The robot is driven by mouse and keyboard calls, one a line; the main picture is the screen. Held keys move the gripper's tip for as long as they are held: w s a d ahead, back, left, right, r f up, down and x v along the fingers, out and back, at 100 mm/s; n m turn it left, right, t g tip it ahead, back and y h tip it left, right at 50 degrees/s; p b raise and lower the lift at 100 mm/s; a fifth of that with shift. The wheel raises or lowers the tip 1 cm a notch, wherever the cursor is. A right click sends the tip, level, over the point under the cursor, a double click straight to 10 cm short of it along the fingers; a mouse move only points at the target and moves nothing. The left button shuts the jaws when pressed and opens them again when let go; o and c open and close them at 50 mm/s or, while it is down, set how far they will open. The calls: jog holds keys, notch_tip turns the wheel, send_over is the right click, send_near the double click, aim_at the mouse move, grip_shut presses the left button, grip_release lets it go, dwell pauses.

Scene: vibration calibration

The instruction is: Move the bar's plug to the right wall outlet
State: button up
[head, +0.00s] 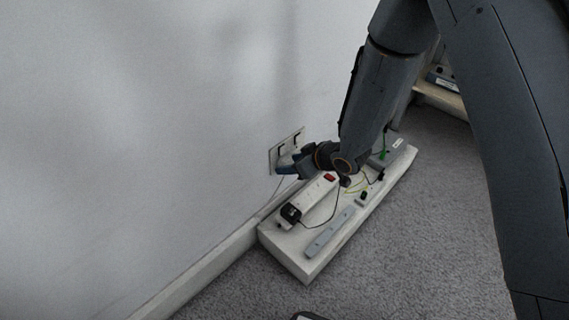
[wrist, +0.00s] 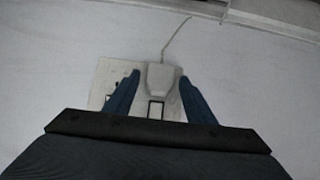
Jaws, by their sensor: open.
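A wall outlet plate (head: 273,158) is on the white wall, just above the baseboard. It also shows in the wrist view (wrist: 98,98), with a bare socket (wrist: 113,84) on its left half as pictured. A pale plug (wrist: 160,76) sits against the plate's other half, its cord (wrist: 174,40) running up the picture toward the baseboard. My gripper (wrist: 158,86) is open, with one blue finger on each side of the plug; small gaps seem to show. In the head view my gripper (head: 287,165) is at the plate and hides the plug. The white power bar (head: 312,198) lies below.
The bar lies on a raised white board (head: 300,262) with a grey strip (head: 329,233), a grey box (head: 386,154) and loose thin cables. A black plug (head: 290,212) is at the bar's near end. Grey carpet to the right is clear.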

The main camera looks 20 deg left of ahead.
jog(key=shift+c, duration=0.4)
jog(key=c, duration=0.8)
jog(key=shift+c, duration=0.2)
jog(key=shift+s+d+p, duration=0.25)
jog(key=shift+d+p, duration=0.5)
jog(key=shift+p, duration=0.2)
dwell(0.3)
jog(key=d+p, duration=0.1)
jog(key=s+d, duration=0.1)
jog(key=d, duration=0.1)
jog(key=shift+s+d+p, duration=0.1)
jog(key=shift+s+p, duration=0.1)
jog(key=shift+p, duration=0.15)
dwell(0.4)
